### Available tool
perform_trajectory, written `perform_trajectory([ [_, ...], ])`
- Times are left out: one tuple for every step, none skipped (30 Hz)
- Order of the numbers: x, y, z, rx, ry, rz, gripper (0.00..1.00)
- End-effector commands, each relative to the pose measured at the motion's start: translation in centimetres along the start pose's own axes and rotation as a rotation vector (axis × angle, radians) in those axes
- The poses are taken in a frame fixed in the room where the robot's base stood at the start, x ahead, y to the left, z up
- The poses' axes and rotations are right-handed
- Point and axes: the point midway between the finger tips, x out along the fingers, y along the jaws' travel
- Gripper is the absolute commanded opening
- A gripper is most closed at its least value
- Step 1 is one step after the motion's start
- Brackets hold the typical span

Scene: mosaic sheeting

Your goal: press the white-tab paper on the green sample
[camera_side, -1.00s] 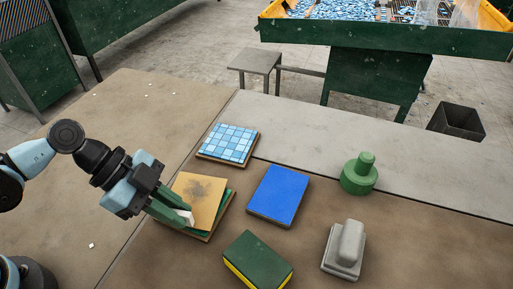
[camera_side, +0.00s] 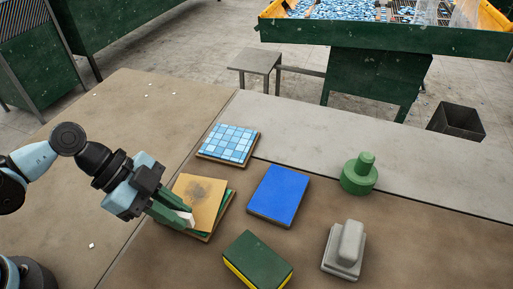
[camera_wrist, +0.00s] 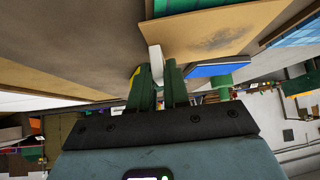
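The tan paper (camera_side: 201,199) with a dark smudge lies over the green sample (camera_side: 231,195), whose edge shows on the right, on a brown board. The paper's white tab (camera_side: 187,218) is at its near edge. In the wrist view the white tab (camera_wrist: 155,62) stands between my green fingertips. My gripper (camera_side: 178,214) comes in from the left, and its fingers (camera_wrist: 161,78) are close together on the tab. The paper (camera_wrist: 215,35) spreads beyond them. Most of the green sample is hidden under the paper.
A light-blue mosaic sheet (camera_side: 229,143) is behind, with a blue board (camera_side: 278,194) on the right. A green pad with a yellow side (camera_side: 258,259), a grey block with a handle (camera_side: 345,248) and a green knobbed weight (camera_side: 359,176) stand farther right. Tabletop at left is mostly clear.

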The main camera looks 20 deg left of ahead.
Motion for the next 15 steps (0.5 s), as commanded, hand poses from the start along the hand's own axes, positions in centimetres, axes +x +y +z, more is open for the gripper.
perform_trajectory([
  [0.00,0.00,0.00,0.000,0.000,0.000,0.20],
  [0.00,0.00,0.00,0.000,0.000,0.000,0.25],
  [0.00,0.00,0.00,0.000,0.000,0.000,0.31],
  [-0.01,0.00,0.00,0.000,0.000,0.000,0.36],
  [-0.01,0.00,0.00,0.000,0.000,0.000,0.40],
  [-0.01,0.00,0.00,0.000,0.000,0.000,0.46],
  [-0.01,0.00,0.00,0.000,0.000,0.000,0.46],
  [-0.01,0.00,0.00,0.000,0.000,0.000,0.46],
  [-0.01,0.00,0.00,0.000,0.000,0.000,0.46],
  [-0.01,0.00,0.00,0.000,0.000,0.000,0.46],
  [-0.01,0.00,0.00,0.000,0.000,0.000,0.46],
  [-0.01,0.00,0.00,0.000,0.000,0.000,0.46],
  [-0.01,0.00,0.00,0.000,0.000,0.000,0.46],
  [-0.02,0.00,0.00,0.000,0.000,0.000,0.46],
  [-0.06,0.00,0.00,0.000,0.000,0.000,0.46],
])
